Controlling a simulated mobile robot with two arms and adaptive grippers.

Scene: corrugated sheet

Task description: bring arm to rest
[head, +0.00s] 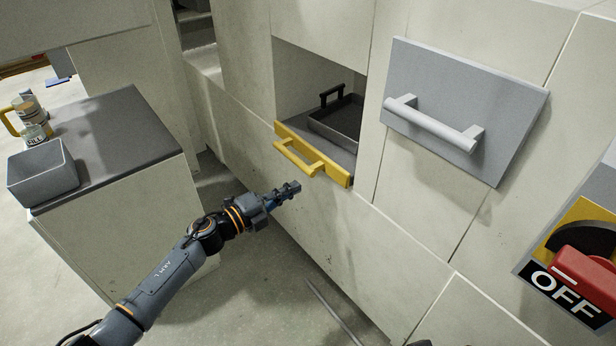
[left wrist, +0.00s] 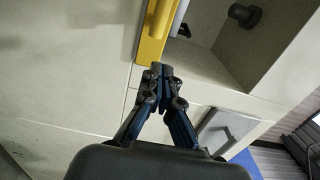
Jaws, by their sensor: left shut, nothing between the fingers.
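My left arm comes in from the lower left of the head view. My left gripper (head: 290,188) is shut and empty, in front of the cabinet face below the yellow-handled drawer (head: 343,179). In the left wrist view my left gripper (left wrist: 161,68) has its fingertips together close to the yellow strip (left wrist: 153,40); I cannot tell whether they touch. The drawer's opening shows a dark tray (head: 338,122) with a black handle inside. My right gripper is not in view.
A grey counter (head: 115,135) at the left holds a grey bin (head: 44,172) and jars (head: 32,115). A grey panel with a bar handle (head: 432,122) and a red OFF switch (head: 580,275) are on the right. Free floor (head: 240,290) lies below the gripper.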

